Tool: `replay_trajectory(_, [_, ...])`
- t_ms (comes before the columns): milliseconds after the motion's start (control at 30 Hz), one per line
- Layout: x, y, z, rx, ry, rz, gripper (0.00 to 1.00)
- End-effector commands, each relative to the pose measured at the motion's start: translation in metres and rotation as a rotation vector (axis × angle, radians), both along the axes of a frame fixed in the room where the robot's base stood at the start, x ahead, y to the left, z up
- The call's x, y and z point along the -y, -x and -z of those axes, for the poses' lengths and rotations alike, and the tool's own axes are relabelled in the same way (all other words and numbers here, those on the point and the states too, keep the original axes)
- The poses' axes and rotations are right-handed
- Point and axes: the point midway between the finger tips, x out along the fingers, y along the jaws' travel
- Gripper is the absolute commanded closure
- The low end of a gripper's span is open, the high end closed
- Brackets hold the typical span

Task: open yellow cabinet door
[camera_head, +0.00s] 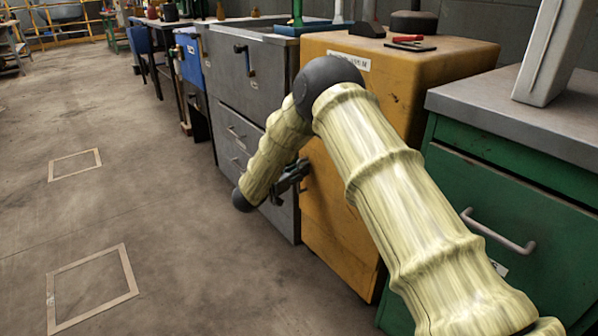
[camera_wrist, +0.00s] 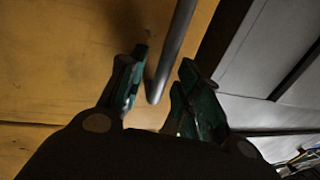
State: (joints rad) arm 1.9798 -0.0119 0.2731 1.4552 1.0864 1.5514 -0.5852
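The yellow cabinet (camera_head: 425,68) stands between a grey cabinet and a green one, and its front is partly hidden by my arm. Its yellow door face (camera_wrist: 60,60) fills the left of the wrist view and looks closed. A grey bar handle (camera_wrist: 172,50) runs down from the top of the wrist view and ends between the fingers. My gripper (camera_wrist: 163,62) is open, with one finger on each side of the handle and gaps showing. In the head view my gripper (camera_head: 290,180) is at the cabinet's front left edge, partly hidden by my arm.
A green cabinet (camera_head: 520,215) with a grey top stands close on the right. A grey drawer cabinet (camera_head: 235,125) stands on the left. A red-handled tool (camera_head: 408,40) lies on the yellow cabinet's top. The concrete floor (camera_head: 150,195) in front is clear.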

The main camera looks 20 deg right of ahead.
Motion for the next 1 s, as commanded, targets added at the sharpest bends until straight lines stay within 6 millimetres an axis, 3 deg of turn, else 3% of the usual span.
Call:
replay_trajectory(333, [0.0028,-0.0016,-0.0002,0.0,0.0,0.0,0.67])
replay_trajectory(500, [0.0024,-0.0016,0.0,-0.001,0.001,-0.001,0.98])
replay_trajectory(533, [0.0021,-0.0017,-0.0001,-0.001,0.001,-0.001,1.0])
replay_trajectory(1000, [-0.0045,0.0016,-0.0041,-0.001,0.0,-0.039,1.0])
